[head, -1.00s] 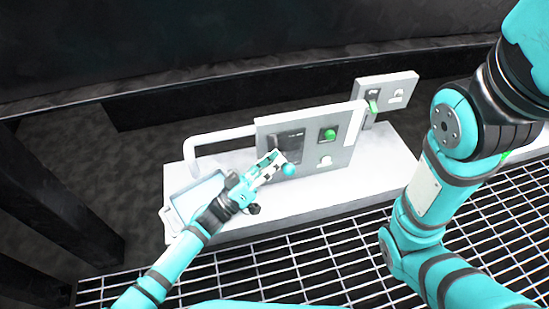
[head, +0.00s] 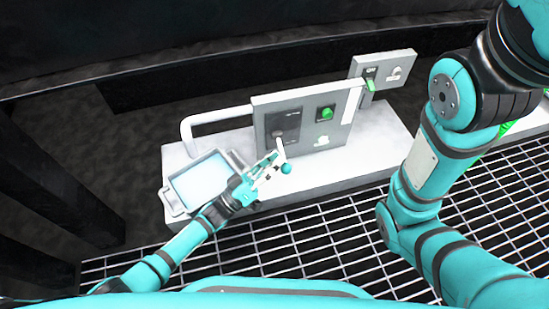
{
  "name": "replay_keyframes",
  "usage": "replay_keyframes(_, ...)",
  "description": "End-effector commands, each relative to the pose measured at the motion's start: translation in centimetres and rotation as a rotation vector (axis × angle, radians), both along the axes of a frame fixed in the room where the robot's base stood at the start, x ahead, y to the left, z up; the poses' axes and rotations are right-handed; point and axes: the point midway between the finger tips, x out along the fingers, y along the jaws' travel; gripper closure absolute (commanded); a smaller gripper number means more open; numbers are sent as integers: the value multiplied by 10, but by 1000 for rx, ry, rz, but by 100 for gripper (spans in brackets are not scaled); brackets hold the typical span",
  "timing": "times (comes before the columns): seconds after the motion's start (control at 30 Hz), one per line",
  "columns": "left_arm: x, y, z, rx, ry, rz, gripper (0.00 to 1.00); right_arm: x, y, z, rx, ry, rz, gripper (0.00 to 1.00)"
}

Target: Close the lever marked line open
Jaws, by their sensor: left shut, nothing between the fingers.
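An upright grey panel (head: 345,105) stands on a white bench. It carries a dark plate (head: 285,122) at its left and a green knob (head: 326,114) at its right. A teal ball knob (head: 286,168) shows in front of the panel's lower left; its stem is mostly hidden. My left gripper (head: 274,160) is shut and empty, its fingertips right beside the ball; I cannot tell whether they touch. The plate's small lettering is unreadable, so I cannot tell which part is marked line open. My right arm crosses the right side, its gripper out of view.
A smaller panel with a green lever (head: 369,85) stands behind to the right. A shallow tray (head: 168,200) lies at the bench's left end, near my left wrist. A white pipe (head: 187,135) rises behind it. Grating (head: 310,240) runs along the front.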

Motion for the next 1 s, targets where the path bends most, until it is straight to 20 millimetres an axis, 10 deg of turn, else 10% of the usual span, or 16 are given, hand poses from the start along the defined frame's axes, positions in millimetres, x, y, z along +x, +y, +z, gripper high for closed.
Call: replay_keyframes(1.0,1,0,-28,13,11,-2,100,0,0,-13,0,0,1,100)
